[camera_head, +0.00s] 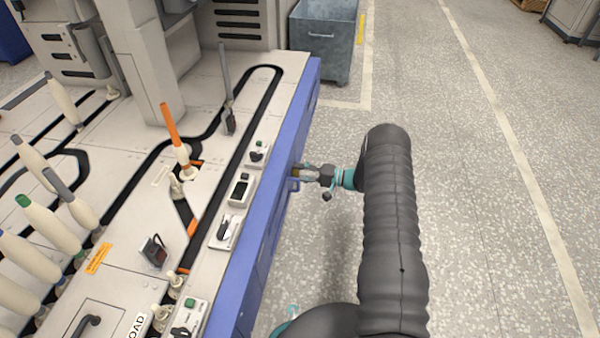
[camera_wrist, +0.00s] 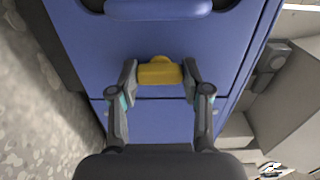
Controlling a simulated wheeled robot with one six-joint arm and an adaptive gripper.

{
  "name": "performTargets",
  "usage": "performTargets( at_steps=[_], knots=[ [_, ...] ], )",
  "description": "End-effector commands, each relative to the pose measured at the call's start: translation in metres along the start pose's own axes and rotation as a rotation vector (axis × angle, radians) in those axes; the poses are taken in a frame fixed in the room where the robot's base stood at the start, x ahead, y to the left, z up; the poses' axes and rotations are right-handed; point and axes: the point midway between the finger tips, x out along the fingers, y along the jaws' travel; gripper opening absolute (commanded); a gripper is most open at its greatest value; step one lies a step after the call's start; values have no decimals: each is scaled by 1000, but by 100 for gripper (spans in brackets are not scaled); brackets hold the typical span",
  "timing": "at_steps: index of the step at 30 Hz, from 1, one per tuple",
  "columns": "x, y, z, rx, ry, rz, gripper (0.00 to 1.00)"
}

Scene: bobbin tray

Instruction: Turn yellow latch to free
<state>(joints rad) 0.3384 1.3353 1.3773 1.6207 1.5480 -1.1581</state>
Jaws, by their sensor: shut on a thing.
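The yellow latch (camera_wrist: 159,72) is on the blue front panel of the machine, at the seam between two panel sections. In the wrist view its long side runs across the picture. My gripper (camera_wrist: 160,82) is shut on the latch, with one finger at each end of it. In the head view my gripper (camera_head: 302,174) reaches the blue side of the machine from the right, and the latch is mostly hidden there.
A blue handle (camera_wrist: 158,8) sticks out of the panel above the latch in the wrist view. The machine top (camera_head: 215,190) carries switch boxes and bobbins. A grey bin (camera_head: 322,40) stands beyond the machine. The floor to the right is clear.

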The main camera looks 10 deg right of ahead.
Motion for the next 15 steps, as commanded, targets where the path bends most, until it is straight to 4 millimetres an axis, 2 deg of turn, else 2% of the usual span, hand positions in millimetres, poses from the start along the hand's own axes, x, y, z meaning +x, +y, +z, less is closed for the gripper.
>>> performTargets(
  at_steps=[4,5,7,8,15],
  knots=[
    [0,0,0,-1,-1,1,13],
    [0,0,0,-1,-1,1,53],
    [0,0,0,0,-1,1,70],
    [0,0,0,0,-1,0,73],
    [0,0,0,0,-1,0,73]
  ],
)
